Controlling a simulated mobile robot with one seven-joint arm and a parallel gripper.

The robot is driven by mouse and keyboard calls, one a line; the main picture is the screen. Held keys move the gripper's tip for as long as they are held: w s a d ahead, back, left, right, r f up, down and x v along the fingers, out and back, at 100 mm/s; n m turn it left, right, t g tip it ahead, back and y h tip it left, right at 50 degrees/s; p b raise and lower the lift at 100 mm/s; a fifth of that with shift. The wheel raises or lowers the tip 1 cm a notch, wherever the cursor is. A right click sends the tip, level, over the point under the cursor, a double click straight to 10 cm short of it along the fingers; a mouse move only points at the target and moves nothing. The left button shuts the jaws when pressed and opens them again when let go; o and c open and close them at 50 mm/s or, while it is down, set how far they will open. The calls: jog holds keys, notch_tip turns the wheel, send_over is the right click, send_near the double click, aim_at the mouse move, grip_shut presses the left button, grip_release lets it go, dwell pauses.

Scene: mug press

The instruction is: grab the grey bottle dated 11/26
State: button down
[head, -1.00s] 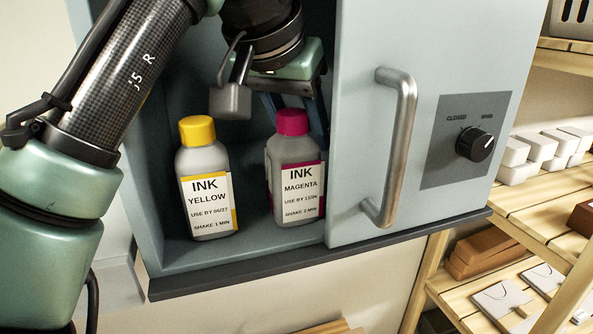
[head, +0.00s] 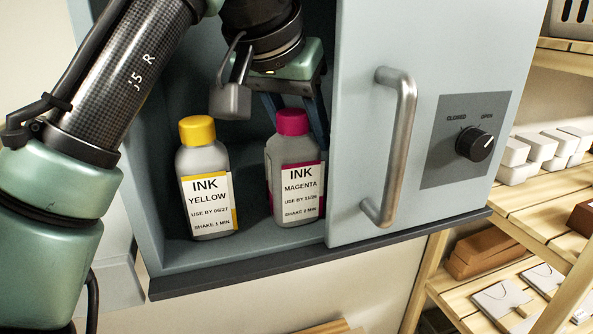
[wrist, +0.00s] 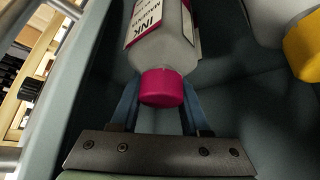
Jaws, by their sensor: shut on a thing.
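The grey bottle with a magenta cap (head: 294,190) stands in the open cabinet at the right, partly against the door's edge. Its label reads INK MAGENTA, USE BY 11/26, SHAKE 2 MIN. My gripper (head: 293,130) comes down from above with its blue fingers on either side of the bottle's upper part. In the wrist view my gripper (wrist: 160,100) is shut on this bottle, with the magenta cap (wrist: 161,88) between the fingers. The fingertips are partly hidden by the bottle. The bottle looks upright, at or close to the cabinet floor; I cannot tell if it is lifted.
A grey bottle with a yellow cap (head: 206,190), labelled USE BY 06/27, stands to the left. The cabinet door (head: 350,120) with its metal handle (head: 402,150) and knob (head: 474,143) is close on the right. Wooden shelves (head: 530,200) stand farther right.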

jog(key=shift+f, duration=0.25)
